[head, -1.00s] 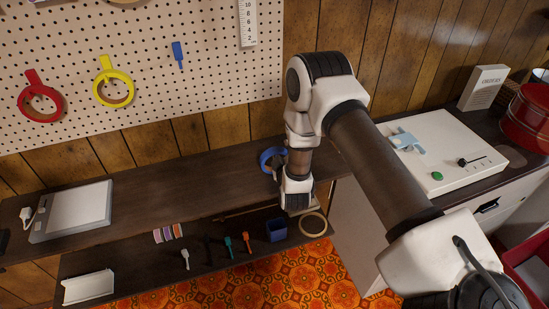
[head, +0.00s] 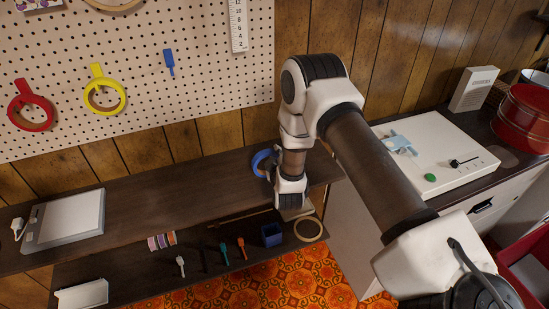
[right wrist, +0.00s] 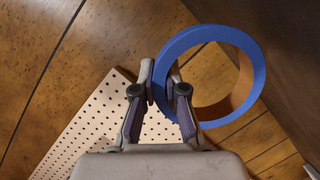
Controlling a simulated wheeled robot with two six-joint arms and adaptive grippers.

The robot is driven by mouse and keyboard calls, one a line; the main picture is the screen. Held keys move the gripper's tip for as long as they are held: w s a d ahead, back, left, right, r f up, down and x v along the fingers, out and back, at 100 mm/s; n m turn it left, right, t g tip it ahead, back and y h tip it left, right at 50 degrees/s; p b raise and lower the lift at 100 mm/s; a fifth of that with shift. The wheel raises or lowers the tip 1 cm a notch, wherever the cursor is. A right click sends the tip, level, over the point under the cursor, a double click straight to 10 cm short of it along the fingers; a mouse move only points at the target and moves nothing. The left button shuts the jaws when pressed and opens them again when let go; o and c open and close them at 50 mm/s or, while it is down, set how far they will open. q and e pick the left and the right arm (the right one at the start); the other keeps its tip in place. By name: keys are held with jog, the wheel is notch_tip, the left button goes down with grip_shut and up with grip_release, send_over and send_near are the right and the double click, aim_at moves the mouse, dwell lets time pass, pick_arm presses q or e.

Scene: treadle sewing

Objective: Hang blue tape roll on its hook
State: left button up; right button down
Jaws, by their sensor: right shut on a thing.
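The blue tape roll (head: 260,163) is held by my right gripper, above the dark table under the pegboard. In the right wrist view the two fingers of the right gripper (right wrist: 164,92) pinch the wall of the blue ring (right wrist: 258,72), with its brown inner core showing. In the head view my own wrist and arm cover most of the gripper and part of the roll. A blue hook (head: 169,62) is on the pegboard (head: 205,105), up and left of the roll, with nothing hanging on it. My left gripper is not in view.
A red roll (head: 31,122) and a yellow roll (head: 119,94) hang on the pegboard left of the blue hook. A white ruler (head: 238,25) hangs to its right. The dark table (head: 150,185) is clear between a grey-white tablet (head: 68,222) and the blue roll.

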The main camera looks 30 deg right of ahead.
jog(key=shift+r, duration=0.45)
jog(key=shift+s+a+r+b, duration=0.15)
jog(key=shift+s+r+b, duration=0.1)
jog(key=shift+r, duration=0.15)
jog(key=shift+s+a+r+b, duration=0.15)
jog(key=shift+r+b, duration=0.1)
jog(key=shift+r, duration=0.15)
jog(key=f+b+v, duration=0.1)
jog(key=b+v, duration=0.2)
jog(key=v, duration=1.2)
jog(key=shift+a+f, duration=0.25)
jog(key=shift+a, duration=0.15)
